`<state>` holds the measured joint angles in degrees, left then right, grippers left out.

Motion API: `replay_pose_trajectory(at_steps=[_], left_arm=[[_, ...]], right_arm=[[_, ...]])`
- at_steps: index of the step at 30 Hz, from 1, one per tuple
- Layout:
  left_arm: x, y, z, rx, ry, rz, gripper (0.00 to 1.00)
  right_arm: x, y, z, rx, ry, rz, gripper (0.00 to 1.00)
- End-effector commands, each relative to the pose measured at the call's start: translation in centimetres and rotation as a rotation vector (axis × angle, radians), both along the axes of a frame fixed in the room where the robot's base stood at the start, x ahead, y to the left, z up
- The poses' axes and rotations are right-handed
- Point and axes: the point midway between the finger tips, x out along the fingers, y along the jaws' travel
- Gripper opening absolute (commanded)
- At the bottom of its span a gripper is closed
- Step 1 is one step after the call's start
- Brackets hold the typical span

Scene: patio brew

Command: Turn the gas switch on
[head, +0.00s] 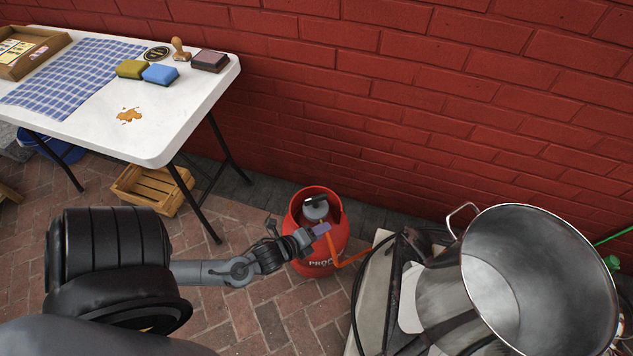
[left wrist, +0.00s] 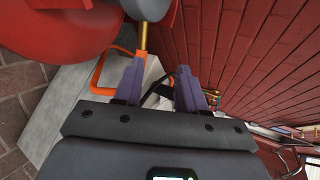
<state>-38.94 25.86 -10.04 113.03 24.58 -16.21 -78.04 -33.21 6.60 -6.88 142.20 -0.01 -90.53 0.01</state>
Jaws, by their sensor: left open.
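The red gas bottle (head: 327,262) stands on the brick ground by the wall. Inside its collar sits a grey regulator (head: 316,211) with a small dark switch (head: 313,200) on top. My left gripper (head: 324,230) is just in front of the collar, below the regulator. In the left wrist view my left gripper (left wrist: 160,66) is open, with nothing visible held between its purple fingers. The grey regulator (left wrist: 147,8) and its brass outlet (left wrist: 143,38) show just beyond the left finger. The switch cannot be made out there. My right gripper is in neither view.
An orange hose (head: 350,260) runs right from the bottle to the burner stand (head: 368,290). A large steel pot (head: 535,280) stands at right. A white table (head: 150,140) is at upper left, with a wooden crate (head: 150,190) below. The red brick wall (head: 400,100) is close behind.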

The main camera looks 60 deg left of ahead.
Motion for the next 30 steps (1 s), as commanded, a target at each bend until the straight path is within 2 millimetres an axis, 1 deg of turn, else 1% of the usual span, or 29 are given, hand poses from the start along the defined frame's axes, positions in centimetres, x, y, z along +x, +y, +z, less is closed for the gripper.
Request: replay_pose_trajectory(at_steps=[1, 4, 5, 6, 8, 9, 10, 12, 15, 19, 23, 26, 30], left_arm=[[-0.3, 1.7, 3.2, 0.158, -0.042, -0.074, 0.40], [-1.1, 4.4, 6.7, 0.495, -0.140, -0.216, 0.40], [-1.3, 5.1, 7.6, 0.592, -0.166, -0.254, 0.40], [-1.8, 5.9, 7.8, 0.715, -0.200, -0.300, 0.40], [-2.6, 7.0, 6.6, 0.885, -0.241, -0.364, 0.40], [-3.3, 7.8, 5.3, 0.989, -0.265, -0.405, 0.40], [-3.7, 8.3, 4.5, 1.056, -0.281, -0.433, 0.40], [-4.6, 9.2, 3.5, 1.175, -0.309, -0.487, 0.40], [-5.4, 10.0, 2.5, 1.278, -0.332, -0.540, 0.40], [-6.0, 10.6, 2.0, 1.355, -0.350, -0.580, 0.40], [-5.5, 10.7, 1.9, 1.381, -0.358, -0.592, 0.40], [-4.4, 10.5, 1.9, 1.381, -0.360, -0.592, 0.40], [-2.3, 10.2, 1.8, 1.379, -0.362, -0.591, 0.40]], right_arm=[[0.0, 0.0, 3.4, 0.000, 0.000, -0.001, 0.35], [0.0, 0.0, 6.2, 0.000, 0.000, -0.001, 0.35], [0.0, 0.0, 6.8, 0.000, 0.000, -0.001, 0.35], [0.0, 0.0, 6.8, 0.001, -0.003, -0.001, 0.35], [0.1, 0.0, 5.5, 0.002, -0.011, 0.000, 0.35], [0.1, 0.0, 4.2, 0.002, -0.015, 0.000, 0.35], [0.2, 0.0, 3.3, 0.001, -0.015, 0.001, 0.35], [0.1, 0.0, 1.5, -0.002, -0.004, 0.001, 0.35], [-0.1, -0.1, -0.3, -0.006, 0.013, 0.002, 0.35], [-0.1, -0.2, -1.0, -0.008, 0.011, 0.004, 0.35], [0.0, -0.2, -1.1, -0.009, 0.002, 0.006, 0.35], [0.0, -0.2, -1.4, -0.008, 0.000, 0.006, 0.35], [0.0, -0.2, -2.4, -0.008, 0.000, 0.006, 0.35]])
